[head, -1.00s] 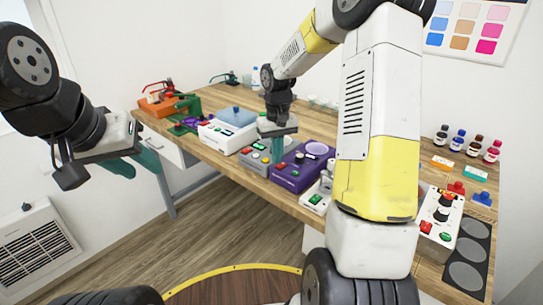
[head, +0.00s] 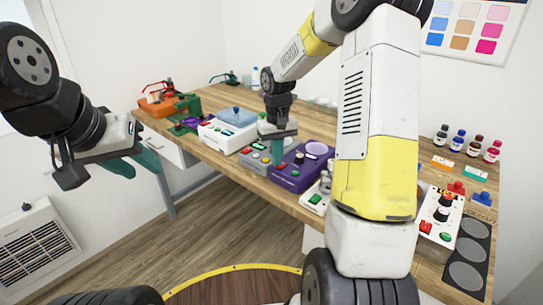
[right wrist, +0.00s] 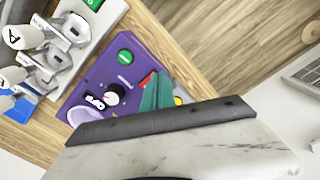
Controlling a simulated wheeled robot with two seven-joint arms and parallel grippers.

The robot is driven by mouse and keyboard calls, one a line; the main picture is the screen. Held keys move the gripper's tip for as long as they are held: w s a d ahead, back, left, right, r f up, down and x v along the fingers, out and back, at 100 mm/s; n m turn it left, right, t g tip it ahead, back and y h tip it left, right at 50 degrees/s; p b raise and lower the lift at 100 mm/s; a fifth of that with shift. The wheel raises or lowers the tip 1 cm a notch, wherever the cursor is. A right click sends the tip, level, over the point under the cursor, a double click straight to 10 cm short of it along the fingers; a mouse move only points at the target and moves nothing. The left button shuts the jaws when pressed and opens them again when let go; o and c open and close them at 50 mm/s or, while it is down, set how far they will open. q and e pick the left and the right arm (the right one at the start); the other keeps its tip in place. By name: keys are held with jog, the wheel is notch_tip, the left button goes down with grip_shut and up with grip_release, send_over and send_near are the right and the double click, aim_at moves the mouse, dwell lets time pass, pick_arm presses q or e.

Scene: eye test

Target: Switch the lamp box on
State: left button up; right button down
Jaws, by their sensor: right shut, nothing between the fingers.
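I cannot tell for certain which box is the lamp box. A purple box (head: 290,178) with a green button, a dark knob and a pale round disc stands on the bench; it also shows in the right wrist view (right wrist: 97,68), with a red part beside my fingers. A grey box (head: 254,158) with coloured buttons stands to its left, partly hidden. My right gripper (head: 277,152) is shut and empty, fingers pointing down at the border of these two boxes; contact cannot be told. Its fingers show in the right wrist view (right wrist: 156,94). My left gripper (head: 134,164) is open and empty, away from the boxes.
A white box with a blue lid (head: 232,120) stands left of the grey box. A white control box (head: 440,215) stands at the right, near bottles (head: 458,140). A small white device with a green button (head: 315,199) is right of the purple box. Floor ahead is clear.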

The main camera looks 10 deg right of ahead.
jog(key=shift+f, duration=0.5)
notch_tip(320, 180, up, 7)
dwell(1.1)
jog(key=shift+r, duration=0.1)
jog(key=s+a+r+t+y, duration=0.1)
jog(key=s+r+t, duration=0.2)
jog(key=s, duration=0.9)
jog(key=s+a+r+m+t+y, duration=0.1)
jog(key=s+r+t, duration=0.2)
jog(key=s+r, duration=0.6)
jog(key=s, duration=0.3)
jog(key=shift+s, duration=0.15)
